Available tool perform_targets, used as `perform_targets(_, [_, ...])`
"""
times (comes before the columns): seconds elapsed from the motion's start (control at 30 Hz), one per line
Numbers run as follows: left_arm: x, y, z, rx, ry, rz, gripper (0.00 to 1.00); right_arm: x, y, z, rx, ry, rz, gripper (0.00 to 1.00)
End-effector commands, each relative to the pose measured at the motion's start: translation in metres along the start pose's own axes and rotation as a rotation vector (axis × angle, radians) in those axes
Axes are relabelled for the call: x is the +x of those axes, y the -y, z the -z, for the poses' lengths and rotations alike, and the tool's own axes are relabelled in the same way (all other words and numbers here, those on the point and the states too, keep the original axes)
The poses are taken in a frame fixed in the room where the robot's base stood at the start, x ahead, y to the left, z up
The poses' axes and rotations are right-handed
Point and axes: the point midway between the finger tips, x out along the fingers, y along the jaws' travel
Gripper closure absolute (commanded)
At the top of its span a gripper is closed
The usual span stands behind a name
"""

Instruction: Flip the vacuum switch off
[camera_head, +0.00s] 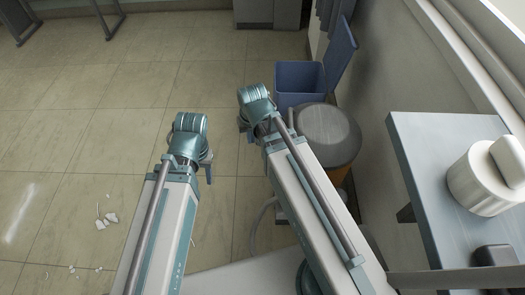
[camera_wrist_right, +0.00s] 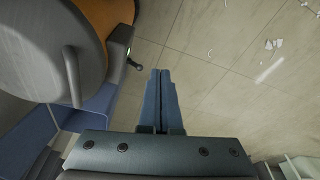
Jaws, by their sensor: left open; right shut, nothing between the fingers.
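The vacuum (camera_head: 328,135) has a round grey lid and an orange body. It stands on the floor beside my right arm in the head view. In the right wrist view the vacuum (camera_wrist_right: 40,45) fills the upper left, its lid handle facing me. A dark switch lever (camera_wrist_right: 134,65) sticks out from its side, by a small greenish light. My right gripper (camera_wrist_right: 160,72) is shut and empty, its tips just right of the lever with a small gap. My left gripper (camera_head: 207,168) is open, left of the vacuum and away from it; its fingers are mostly hidden.
A blue bin (camera_head: 300,80) with a raised lid stands behind the vacuum. A grey table (camera_head: 430,160) with a white canister (camera_head: 482,182) is at the right by the wall. White scraps (camera_head: 106,218) lie on the tiled floor (camera_head: 110,110), which is otherwise open at left.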

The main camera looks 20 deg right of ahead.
Motion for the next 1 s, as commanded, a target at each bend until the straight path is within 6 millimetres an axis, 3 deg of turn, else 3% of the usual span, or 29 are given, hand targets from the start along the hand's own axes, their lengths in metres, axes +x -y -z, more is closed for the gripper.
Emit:
perform_targets(0.03, [0.035,-0.003,0.002,0.0,0.0,0.0,0.5,0.036,-0.015,0.01,0.058,-0.034,0.008,1.0])
perform_targets(0.2, [0.075,-0.007,0.004,0.0,0.0,0.0,0.5,0.076,-0.052,0.039,0.21,-0.138,0.032,1.0])
perform_targets(0.3, [0.09,-0.009,0.005,0.0,0.0,0.0,0.5,0.09,-0.07,0.05,0.272,-0.18,0.041,1.0])
perform_targets(0.5, [0.101,-0.01,0.006,0.0,0.0,0.0,0.5,0.099,-0.086,0.06,0.332,-0.223,0.051,1.0])
perform_targets(1.0, [0.102,-0.01,0.006,0.0,0.0,0.0,0.5,0.101,-0.087,0.061,0.335,-0.226,0.051,1.0])
